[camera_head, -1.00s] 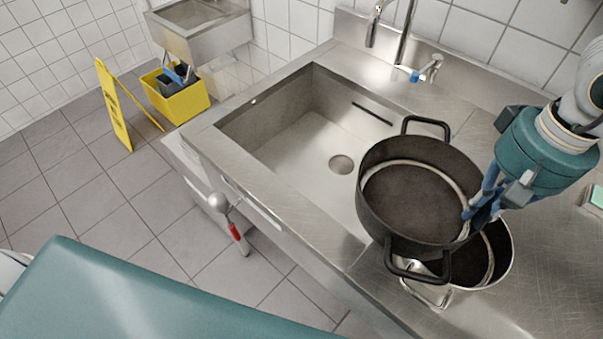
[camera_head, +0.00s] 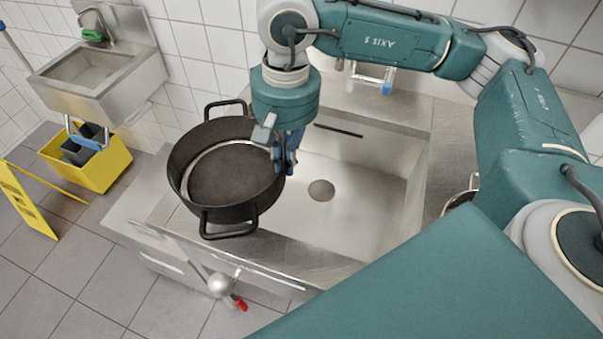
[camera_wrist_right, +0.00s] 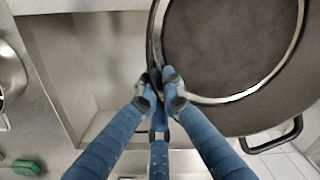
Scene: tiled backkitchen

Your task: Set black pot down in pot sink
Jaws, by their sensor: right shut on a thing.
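The black pot (camera_head: 226,168) is a wide round pan with two loop handles and a light ring inside. In the head view it hangs over the left part of the pot sink (camera_head: 345,182), covering its left edge. My right gripper (camera_head: 284,160) is shut on the pot's right rim. In the right wrist view the blue fingers (camera_wrist_right: 160,88) pinch the rim of the pot (camera_wrist_right: 225,45). The sink's basin is open to the right of the pot, and its drain (camera_head: 321,190) shows. How far the pot is above the basin is hard to tell. My left gripper is not in view.
A tap with a blue mark (camera_head: 386,85) stands behind the sink. A small hand sink (camera_head: 90,72) is on the wall at left, above a yellow bucket (camera_head: 90,165). A yellow floor sign (camera_head: 25,198) stands at far left.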

